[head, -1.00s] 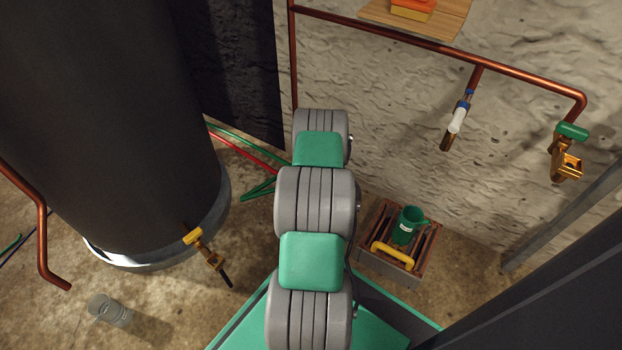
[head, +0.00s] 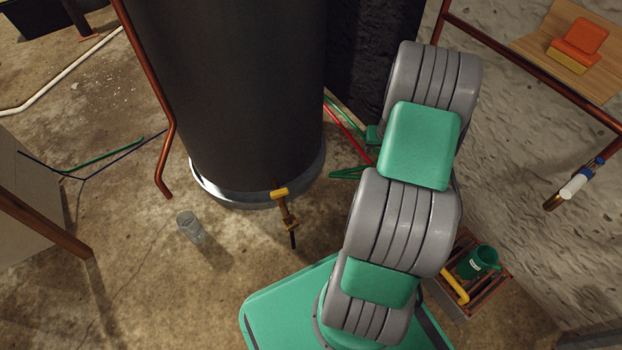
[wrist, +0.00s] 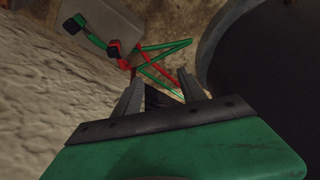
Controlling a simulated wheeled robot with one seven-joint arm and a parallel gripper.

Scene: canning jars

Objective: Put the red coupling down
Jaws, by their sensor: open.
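My gripper (wrist: 160,86) shows in the wrist view with its two grey fingers apart. It is open, and I see no coupling held between the fingers; the area between them is dark. I cannot pick out a red coupling with certainty in any view. Beyond the fingertips, red and green lengths (wrist: 160,62) lie on the floor, and a small red piece with a black part (wrist: 115,50) lies near them. In the head view, the red length (head: 348,132) runs along the floor behind my arm. My arm hides the gripper there.
A large dark tank (head: 230,90) stands left of my arm, with a brass valve (head: 282,205) low on its front. A clear jar (head: 190,226) stands on open floor. A crate (head: 492,287) holds a green mug (head: 478,262). A wooden shelf (head: 540,45) carries an orange block (head: 578,38).

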